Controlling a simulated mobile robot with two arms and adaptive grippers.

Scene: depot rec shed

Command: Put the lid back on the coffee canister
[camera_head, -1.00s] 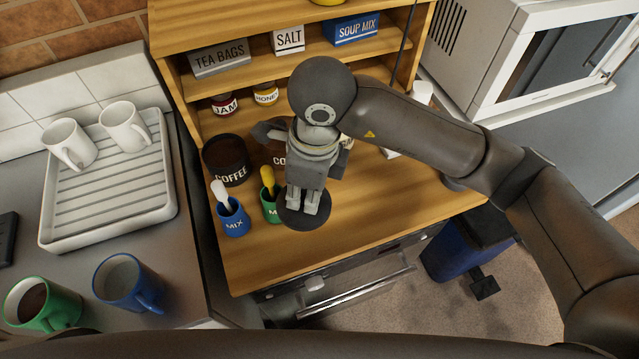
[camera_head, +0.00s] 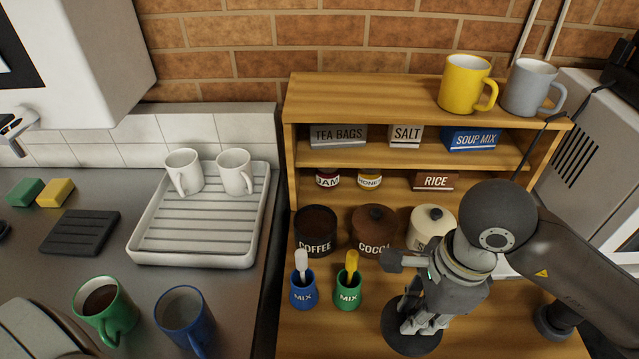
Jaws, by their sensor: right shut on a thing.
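The coffee canister (camera_head: 316,236) is dark with a white COFFEE label and stands on the wooden counter under the shelf. Its top is uncovered and dark inside. My right gripper (camera_head: 413,322) points down, shut on a dark round lid (camera_head: 404,339). It holds the lid to the right of the coffee canister and nearer to me, apart from it. The gap between lid and counter is hard to judge. My left gripper is not in view.
A blue mix cup (camera_head: 303,295) and a green mix cup (camera_head: 347,295), both with spoons, stand in front of the coffee canister. A lidded cocoa canister (camera_head: 374,236) and a lidded cream canister (camera_head: 424,228) stand to its right. A white drainer (camera_head: 190,258) sits left.

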